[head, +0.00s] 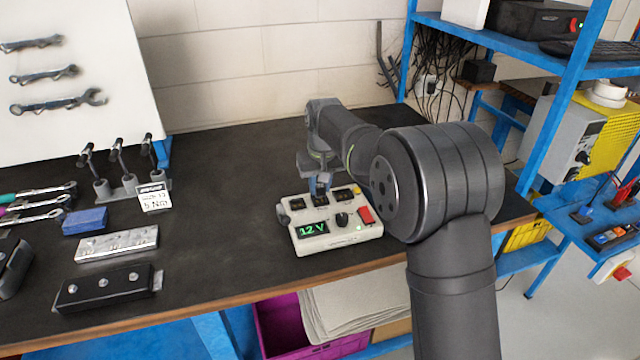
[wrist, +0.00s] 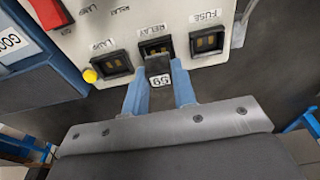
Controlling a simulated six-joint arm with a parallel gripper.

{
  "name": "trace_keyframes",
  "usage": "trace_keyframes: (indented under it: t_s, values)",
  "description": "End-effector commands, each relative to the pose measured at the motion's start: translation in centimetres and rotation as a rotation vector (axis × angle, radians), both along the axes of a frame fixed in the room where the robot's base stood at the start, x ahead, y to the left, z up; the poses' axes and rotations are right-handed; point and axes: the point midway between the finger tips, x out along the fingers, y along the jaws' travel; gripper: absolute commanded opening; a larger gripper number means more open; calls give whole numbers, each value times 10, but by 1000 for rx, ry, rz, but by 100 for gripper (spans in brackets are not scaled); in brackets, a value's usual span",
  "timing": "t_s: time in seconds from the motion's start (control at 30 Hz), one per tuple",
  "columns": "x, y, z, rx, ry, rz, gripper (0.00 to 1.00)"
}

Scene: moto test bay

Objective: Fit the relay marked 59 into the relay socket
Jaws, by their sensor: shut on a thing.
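The relay marked 59 (wrist: 159,70) is a small dark block with a white label, upside down in the wrist view. My gripper (wrist: 160,92) is shut on it, one blue finger on each side. The relay socket (wrist: 155,48) is a dark framed opening labelled RELAY on the pale tester (wrist: 185,12). The relay is right at the socket's near edge, and contacts show beyond it. I cannot tell whether it has entered. In the head view my gripper (head: 320,185) is over the back of the tester (head: 338,240); the relay is hidden there.
A fuse socket (wrist: 207,39) and a lamp socket (wrist: 111,63) flank the relay socket. A yellow button (wrist: 90,75) is close by. The tester's display (head: 312,229) reads 12 V. A blue box (head: 85,221) and metal block (head: 117,243) lie left. The bench between is clear.

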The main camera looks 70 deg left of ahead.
Motion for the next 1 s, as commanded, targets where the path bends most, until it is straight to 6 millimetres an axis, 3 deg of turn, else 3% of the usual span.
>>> trace_keyframes:
  t_s: [1.0]
  values:
    - [0, 0, -6, 0, 0, 0, 3]
